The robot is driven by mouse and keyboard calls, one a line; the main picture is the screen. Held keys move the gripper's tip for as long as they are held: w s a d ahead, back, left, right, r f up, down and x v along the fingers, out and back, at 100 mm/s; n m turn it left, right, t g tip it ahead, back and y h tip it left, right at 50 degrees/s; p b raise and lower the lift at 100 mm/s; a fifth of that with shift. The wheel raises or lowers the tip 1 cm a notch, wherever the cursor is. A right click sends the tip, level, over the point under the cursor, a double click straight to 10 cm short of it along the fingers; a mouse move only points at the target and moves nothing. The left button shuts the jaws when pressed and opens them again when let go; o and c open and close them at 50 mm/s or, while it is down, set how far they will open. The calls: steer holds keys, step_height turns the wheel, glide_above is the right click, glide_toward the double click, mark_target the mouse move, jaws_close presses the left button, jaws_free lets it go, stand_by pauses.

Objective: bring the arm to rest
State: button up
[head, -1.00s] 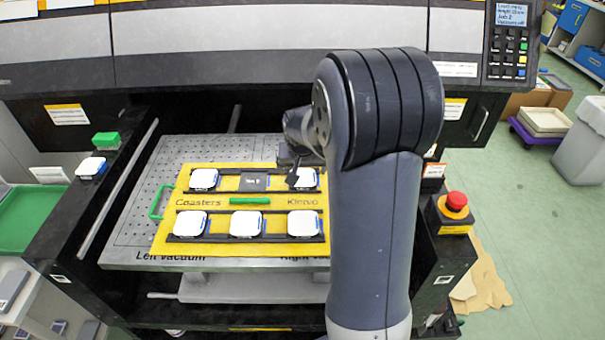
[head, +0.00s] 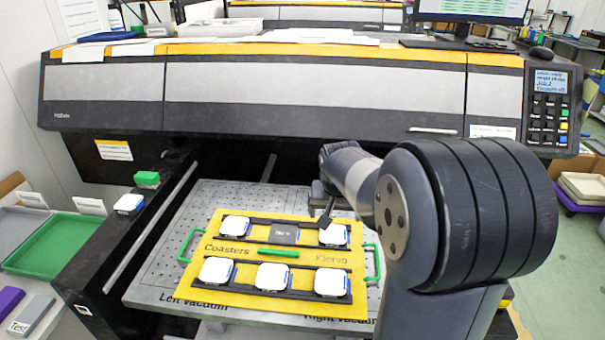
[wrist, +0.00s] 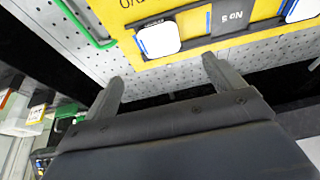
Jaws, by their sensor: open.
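My gripper (wrist: 165,85) is open and empty in the wrist view, its two grey fingers spread apart. In that view it points toward the perforated bed and the edge of the yellow coaster jig (wrist: 190,55). In the head view my arm reaches in from the right, and my gripper (head: 322,208) is partly hidden there, over or near the jig's back right part. The yellow jig (head: 212,247) lies on the grey perforated printer bed (head: 160,285).
The printer's body (head: 300,90) spans the back above the bed. A control panel (head: 550,100) is at its right.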

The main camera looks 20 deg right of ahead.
mark_target(333, 235)
steer(key=x, duration=1.2)
steer(key=shift+s, duration=0.1)
steer(key=shift+r, duration=0.9)
